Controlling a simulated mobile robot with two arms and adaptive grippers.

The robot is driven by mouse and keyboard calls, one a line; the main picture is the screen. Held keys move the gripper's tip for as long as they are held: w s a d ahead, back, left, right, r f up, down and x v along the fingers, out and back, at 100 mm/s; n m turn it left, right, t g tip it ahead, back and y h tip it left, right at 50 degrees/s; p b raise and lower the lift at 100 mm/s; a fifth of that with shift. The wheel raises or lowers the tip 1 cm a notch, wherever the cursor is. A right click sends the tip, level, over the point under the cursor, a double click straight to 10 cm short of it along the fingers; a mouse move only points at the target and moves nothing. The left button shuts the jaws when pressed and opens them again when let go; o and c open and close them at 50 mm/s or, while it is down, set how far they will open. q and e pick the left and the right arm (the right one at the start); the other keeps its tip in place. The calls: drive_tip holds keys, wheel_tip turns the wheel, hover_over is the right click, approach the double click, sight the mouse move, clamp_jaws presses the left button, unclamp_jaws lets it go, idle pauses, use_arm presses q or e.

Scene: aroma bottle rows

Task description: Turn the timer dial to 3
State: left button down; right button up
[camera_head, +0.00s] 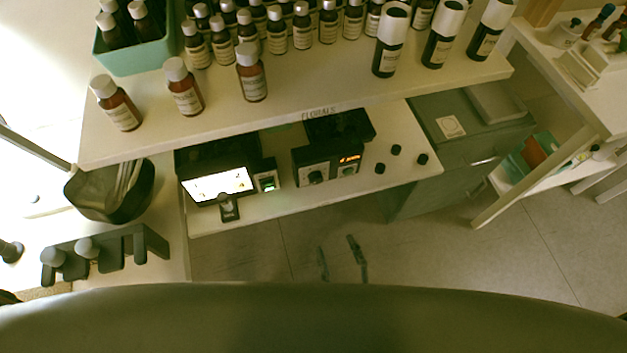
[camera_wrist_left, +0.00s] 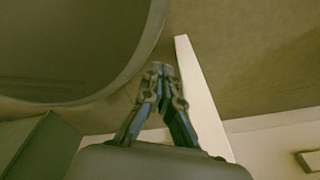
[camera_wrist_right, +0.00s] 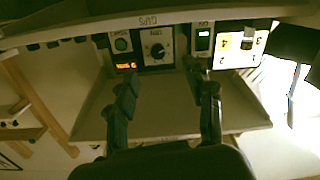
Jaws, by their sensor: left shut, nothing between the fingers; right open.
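The control box under the shelf has a black round dial (camera_wrist_right: 157,50) on a pale scale plate, seen in the right wrist view; which number it points to is too small to read. Beside it is an orange-lit display (camera_wrist_right: 126,66), also visible in the head view (camera_head: 349,158). My right gripper (camera_wrist_right: 163,79) is open and empty, its fingers pointing toward the control box. In the head view, the right gripper (camera_head: 341,257) is over the floor in front of the lower counter, apart from the box. My left gripper (camera_wrist_left: 160,70) is shut and empty in the left wrist view.
Above the box is a shelf (camera_head: 290,115) crowded with bottles. A lit screen (camera_head: 218,185) and a small green-lit device (camera_head: 267,181) stand left of it. Several small black caps (camera_head: 396,150) lie right of it. The floor (camera_head: 440,240) in front is clear.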

drive_tip(key=r, duration=0.2)
approach(317, 181)
use_arm(q)
drive_tip(key=shift+s+d+r+p, duration=0.4)
drive_tip(key=shift+r+p, duration=0.15)
use_arm(e)
drive_tip(key=shift+t, duration=0.4)
drive_tip(key=x, duration=0.7)
drive_tip(key=shift+w+a+f, duration=0.25)
drive_tip(key=shift+w+f, duration=0.05)
drive_tip(key=shift+c, duration=0.4)
drive_tip(key=shift+m, duration=0.3)
clamp_jaws()
